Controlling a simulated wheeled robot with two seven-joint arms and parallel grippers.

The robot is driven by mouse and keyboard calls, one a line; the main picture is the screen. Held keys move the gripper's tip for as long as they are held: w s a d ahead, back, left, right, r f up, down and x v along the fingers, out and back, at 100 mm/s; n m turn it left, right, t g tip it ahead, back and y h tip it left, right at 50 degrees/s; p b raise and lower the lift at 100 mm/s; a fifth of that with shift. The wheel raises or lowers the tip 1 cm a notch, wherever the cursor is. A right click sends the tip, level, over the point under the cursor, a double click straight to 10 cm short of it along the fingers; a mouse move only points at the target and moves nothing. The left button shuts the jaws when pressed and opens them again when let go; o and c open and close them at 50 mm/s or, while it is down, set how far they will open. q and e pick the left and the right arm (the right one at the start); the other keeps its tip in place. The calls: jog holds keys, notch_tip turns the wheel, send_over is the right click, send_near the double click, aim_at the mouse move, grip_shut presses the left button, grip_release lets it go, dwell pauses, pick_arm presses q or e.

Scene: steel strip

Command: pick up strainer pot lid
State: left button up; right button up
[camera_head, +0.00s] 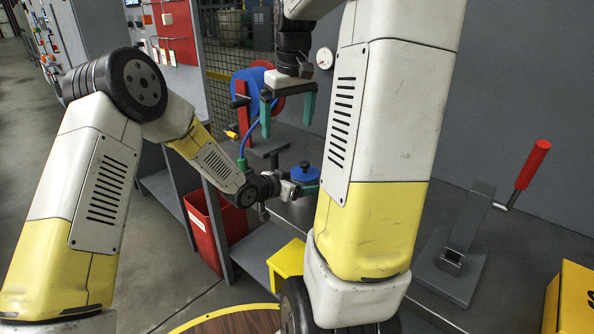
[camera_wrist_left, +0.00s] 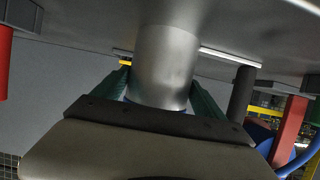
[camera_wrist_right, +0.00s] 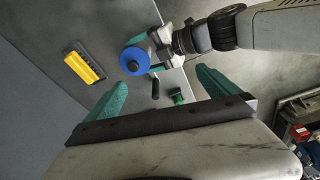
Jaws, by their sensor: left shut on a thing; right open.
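The strainer pot lid (camera_head: 305,173) is a blue disc with a small knob, on top of a grey metal cylinder, the pot (camera_wrist_left: 165,65). The lid also shows from above in the right wrist view (camera_wrist_right: 134,60). My right gripper (camera_head: 288,110) is open and empty, above and to the left of the lid.
A blue reel (camera_head: 248,88) on a red post stands behind, with a blue hose. A red bin (camera_head: 212,228) is below the bench's left end. A press with a red handle (camera_head: 532,165) stands on the right.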

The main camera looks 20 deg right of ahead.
jog(key=g, duration=0.2)
send_over(306, 163)
notch_tip(306, 163, down, 5)
notch_tip(306, 163, down, 6)
jog(key=shift+w+d+f, duration=0.15)
jog(key=shift+f, duration=0.05)
jog(key=shift+s+a+f, duration=0.1)
jog(key=shift+s+f, duration=0.05)
jog(key=shift+f, duration=1.35)
jog(key=shift+s+a+f, duration=0.1)
jog(key=shift+f, duration=1.4)
jog(key=shift+c, duration=0.4)
jog(key=c, duration=1.1)
